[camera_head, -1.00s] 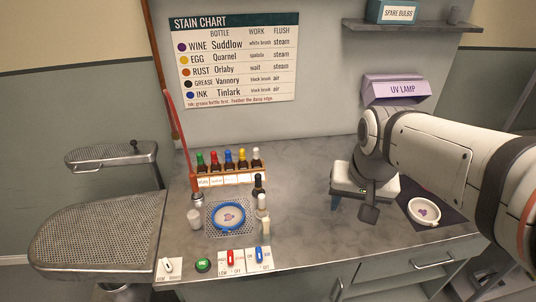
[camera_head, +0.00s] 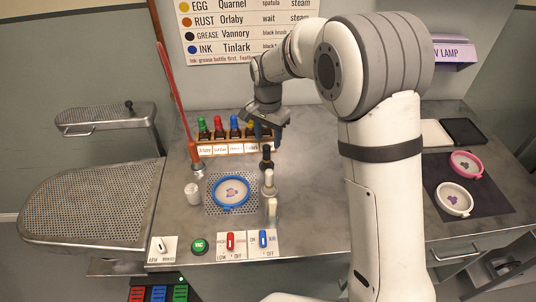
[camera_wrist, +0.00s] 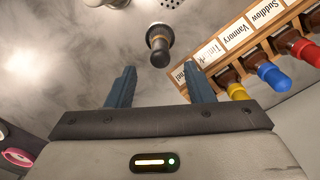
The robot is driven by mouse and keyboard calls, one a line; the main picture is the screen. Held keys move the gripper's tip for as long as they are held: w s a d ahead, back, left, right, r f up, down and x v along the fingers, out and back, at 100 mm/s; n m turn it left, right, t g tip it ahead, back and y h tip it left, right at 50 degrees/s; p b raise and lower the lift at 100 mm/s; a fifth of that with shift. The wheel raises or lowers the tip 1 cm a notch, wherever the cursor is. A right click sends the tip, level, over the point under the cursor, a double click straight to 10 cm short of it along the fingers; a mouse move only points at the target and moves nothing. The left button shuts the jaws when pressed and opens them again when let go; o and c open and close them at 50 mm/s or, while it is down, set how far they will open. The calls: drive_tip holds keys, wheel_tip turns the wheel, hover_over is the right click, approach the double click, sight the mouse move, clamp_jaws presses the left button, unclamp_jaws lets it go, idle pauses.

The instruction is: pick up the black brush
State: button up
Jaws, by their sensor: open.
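I cannot make out a black brush with certainty in either view. My gripper (camera_head: 267,134) is over the right end of the bottle rack, near a dark bottle-shaped item (camera_head: 266,157). In the wrist view its two blue fingers are apart with nothing between them (camera_wrist: 160,88). The dark item with a tan band (camera_wrist: 159,45) shows just beyond the fingertips, apart from them.
The bottle rack (camera_head: 225,150) with coloured caps is close to my gripper. A pink hoop (camera_head: 466,164) and white hoop (camera_head: 454,199) lie right. Bare counter lies mid-right.

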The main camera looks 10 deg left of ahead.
sight(267, 146)
drive_tip(key=f, duration=0.3)
drive_tip(key=f+p, duration=0.1)
drive_tip(key=f, duration=0.2)
drive_tip(key=shift+s+a+f, duration=0.1)
drive_tip(key=shift+s+a, duration=0.05)
drive_tip(key=shift+s, duration=0.05)
drive_tip(key=shift+c, duration=0.3)
clamp_jaws()
wheel_tip(267, 146, up, 10)
drive_tip(key=shift+r+b, duration=0.1)
drive_tip(key=shift+b, duration=0.4)
drive_tip(key=shift+s, duration=0.1)
